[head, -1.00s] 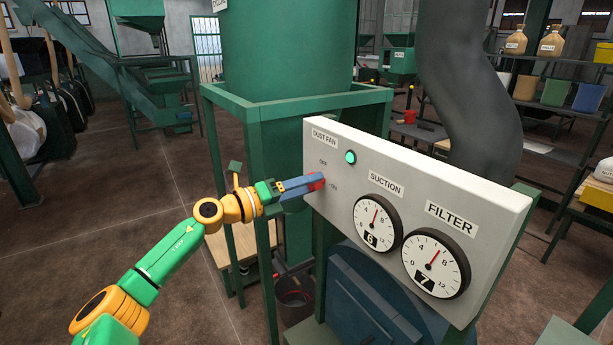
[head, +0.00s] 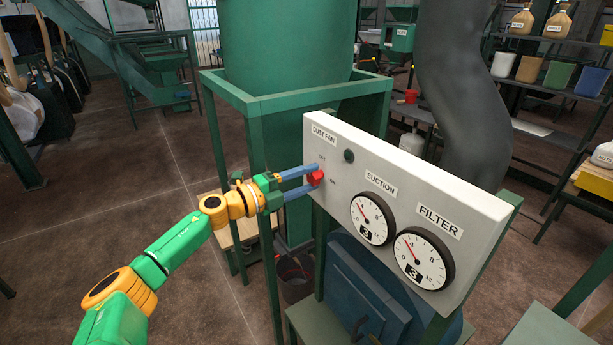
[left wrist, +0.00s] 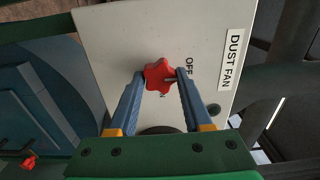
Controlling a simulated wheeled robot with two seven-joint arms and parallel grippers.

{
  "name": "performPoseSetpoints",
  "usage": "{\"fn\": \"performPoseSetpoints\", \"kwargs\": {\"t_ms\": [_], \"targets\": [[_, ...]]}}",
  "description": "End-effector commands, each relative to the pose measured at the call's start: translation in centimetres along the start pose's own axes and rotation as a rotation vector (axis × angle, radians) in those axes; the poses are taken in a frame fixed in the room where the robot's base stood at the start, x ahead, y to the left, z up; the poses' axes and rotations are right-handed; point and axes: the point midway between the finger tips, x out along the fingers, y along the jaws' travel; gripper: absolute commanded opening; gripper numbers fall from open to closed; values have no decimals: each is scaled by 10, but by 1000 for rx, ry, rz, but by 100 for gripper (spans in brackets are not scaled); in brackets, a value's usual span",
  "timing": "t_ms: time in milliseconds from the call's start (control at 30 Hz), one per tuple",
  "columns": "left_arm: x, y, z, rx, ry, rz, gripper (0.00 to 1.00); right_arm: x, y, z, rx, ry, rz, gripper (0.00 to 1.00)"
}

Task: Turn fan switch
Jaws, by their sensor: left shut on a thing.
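The red fan knob (head: 316,178) is on the left part of the grey panel (head: 460,195), by the OFF and ON marks and below the DUST FAN label (head: 324,133). The round lamp (head: 349,156) beside it is dark. My left gripper (head: 314,176) is shut on the knob, with a blue finger on each side. The ON mark is partly hidden there. My right gripper is out of view.
The suction gauge (head: 372,218) and filter gauge (head: 424,258) both read 3. A green frame (head: 262,105) stands behind my left arm. A dark bucket (head: 296,278) is on the floor below the panel. Shelves (head: 560,92) with pots are at the right back.

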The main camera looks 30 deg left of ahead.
Motion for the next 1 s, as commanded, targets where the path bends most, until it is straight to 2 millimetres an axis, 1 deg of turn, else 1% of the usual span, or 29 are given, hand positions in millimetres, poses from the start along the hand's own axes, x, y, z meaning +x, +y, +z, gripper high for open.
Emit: {"fn": "performPoseSetpoints", "kwargs": {"t_ms": [467, 500, 567, 600, 867, 933, 1000], "targets": [[0, -1, 0, -12, -1, -3, 0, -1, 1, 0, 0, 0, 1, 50], [0, -1, 0, -12, -1, -3, 60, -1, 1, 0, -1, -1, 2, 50], [0, -1, 0, -11, 0, -3, 77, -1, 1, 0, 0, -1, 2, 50], [0, -1, 0, -11, 0, -2, 80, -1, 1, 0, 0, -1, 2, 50], [0, 0, 0, -10, 0, -1, 80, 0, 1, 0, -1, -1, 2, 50], [-4, 2, 1, -9, -1, 0, 80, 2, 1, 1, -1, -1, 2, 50], [-11, 4, 1, -10, -3, 1, 80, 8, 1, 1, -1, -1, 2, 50]]}}
